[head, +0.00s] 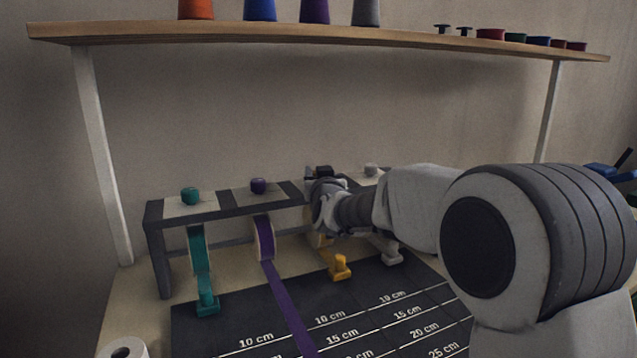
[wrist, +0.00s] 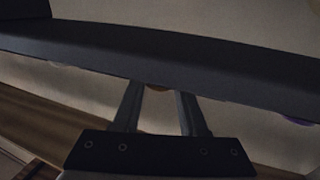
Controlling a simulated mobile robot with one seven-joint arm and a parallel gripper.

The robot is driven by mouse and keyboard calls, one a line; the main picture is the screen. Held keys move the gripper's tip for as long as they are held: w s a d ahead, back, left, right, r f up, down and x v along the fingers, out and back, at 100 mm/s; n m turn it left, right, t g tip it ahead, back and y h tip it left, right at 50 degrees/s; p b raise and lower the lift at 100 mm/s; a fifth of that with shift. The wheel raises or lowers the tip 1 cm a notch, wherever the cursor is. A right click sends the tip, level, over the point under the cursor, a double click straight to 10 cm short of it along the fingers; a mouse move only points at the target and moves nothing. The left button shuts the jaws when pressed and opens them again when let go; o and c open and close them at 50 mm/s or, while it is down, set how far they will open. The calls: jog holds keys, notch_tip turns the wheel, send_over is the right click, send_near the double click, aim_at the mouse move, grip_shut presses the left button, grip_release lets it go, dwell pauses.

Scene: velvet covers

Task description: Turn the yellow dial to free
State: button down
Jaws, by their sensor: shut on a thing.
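My gripper (head: 322,200) is at the third station of the dark rack (head: 153,215), in line with the yellow ribbon, and is shut on the yellow dial. In the head view my gripper hides the dial, so its pointer and setting cannot be read.
The purple ribbon (head: 288,305) runs out over the marked mat (head: 210,325). A shelf (head: 300,33) with spools spans above.

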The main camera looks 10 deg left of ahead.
jog(key=shift+w+d+n+g+y, duration=0.15)
jog(key=shift+n+g+y, duration=0.45)
jog(key=shift+y, duration=0.4)
jog(key=n+y+p, duration=0.1)
jog(key=n+g+y+p, duration=0.1)
jog(key=shift+r+y+p, duration=0.2)
jog(key=shift+y+p, duration=0.1)
jog(key=shift+p, duration=0.05)
jog(key=n+g+y+p, duration=0.1)
jog(key=p, duration=0.1)
jog(key=n+g+y+p, duration=0.1)
jog(key=p, duration=0.2)
jog(key=g+y+p, duration=0.1)
jog(key=p, duration=0.1)
jog(key=shift+r+n, duration=0.25)
jog(key=shift+n, duration=0.15)
jog(key=n+g+y+p, duration=0.2)
jog(key=g+p, duration=0.1)
jog(key=p, duration=0.4)
jog(key=shift+f+n+g+p, duration=0.1)
jog(key=shift+n+g+p, duration=0.2)
jog(key=shift+g+p, duration=0.1)
jog(key=n+g+y+p, duration=0.1)
jog(key=n+g+p, duration=0.1)
jog(key=g+p, duration=0.1)
jog(key=shift+f, duration=0.2)
jog(key=shift+f+n+g+y+p, duration=0.15)
jog(key=shift+n+g+y+p, duration=0.3)
jog(key=shift+n+g, duration=1.15)
jog(key=shift+g, duration=1)
